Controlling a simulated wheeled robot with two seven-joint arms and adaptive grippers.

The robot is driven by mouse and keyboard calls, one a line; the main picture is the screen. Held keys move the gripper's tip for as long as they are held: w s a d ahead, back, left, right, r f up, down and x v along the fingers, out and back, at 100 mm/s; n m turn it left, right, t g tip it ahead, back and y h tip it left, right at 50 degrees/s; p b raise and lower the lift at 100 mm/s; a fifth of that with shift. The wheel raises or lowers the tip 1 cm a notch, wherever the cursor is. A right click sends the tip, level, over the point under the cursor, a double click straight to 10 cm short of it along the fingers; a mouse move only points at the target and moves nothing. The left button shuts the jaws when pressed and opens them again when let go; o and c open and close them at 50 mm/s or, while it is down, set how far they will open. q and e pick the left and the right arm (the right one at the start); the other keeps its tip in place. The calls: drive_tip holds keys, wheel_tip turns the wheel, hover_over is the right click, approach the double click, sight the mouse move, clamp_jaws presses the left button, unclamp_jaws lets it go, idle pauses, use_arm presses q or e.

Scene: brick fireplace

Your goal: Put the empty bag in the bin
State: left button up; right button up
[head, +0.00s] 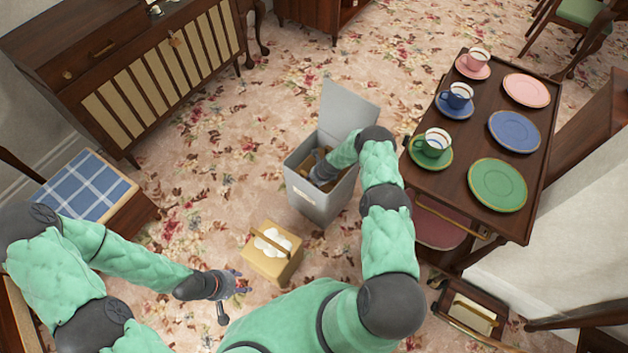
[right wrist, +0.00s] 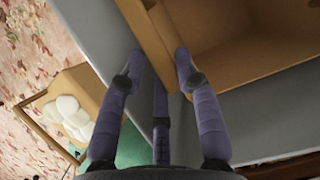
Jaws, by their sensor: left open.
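The grey bin (head: 316,206) stands on the carpet with its lid (head: 345,108) up. An open brown bag (right wrist: 245,45) with a bare inside, as far as it shows, is down in the bin. It is mostly hidden in the head view. My right gripper (right wrist: 160,62) reaches into the bin, with its fingers on either side of the bag's near wall; whether they press on it is unclear. Another tan bag (head: 272,268) with a handle and white contents stands on the floor before the bin. My left gripper (head: 238,284) is open and empty, to the left of this filled bag.
A dark trolley (head: 461,182) with cups and plates stands right of the bin. Another handled container (head: 473,313) is on its low shelf. A wooden cabinet (head: 110,80) and a blue checked stool (head: 85,187) are at the left. Carpet between stool and bin is clear.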

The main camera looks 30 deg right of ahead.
drive_tip(key=shift+o, duration=0.7)
drive_tip(key=shift+r, duration=0.15)
drive_tip(key=shift+r+p, duration=0.65)
drive_tip(key=p+v, duration=0.3)
drive_tip(key=v, duration=0.8)
drive_tip(key=s+a+r+n+g+y, duration=0.1)
drive_tip(key=s+a+r+n, duration=0.4)
drive_tip(key=s+a+n, duration=0.7)
drive_tip(key=s+a+r+n+g+y, duration=0.1)
drive_tip(key=s+a+r+n, duration=0.4)
drive_tip(key=s+a+n, duration=0.7)
drive_tip(key=s+n+g, duration=0.1)
drive_tip(key=s+n, duration=0.3)
drive_tip(key=shift+r+n+g, duration=0.2)
drive_tip(key=shift+n+g, duration=0.1)
drive_tip(key=shift+n, duration=0.1)
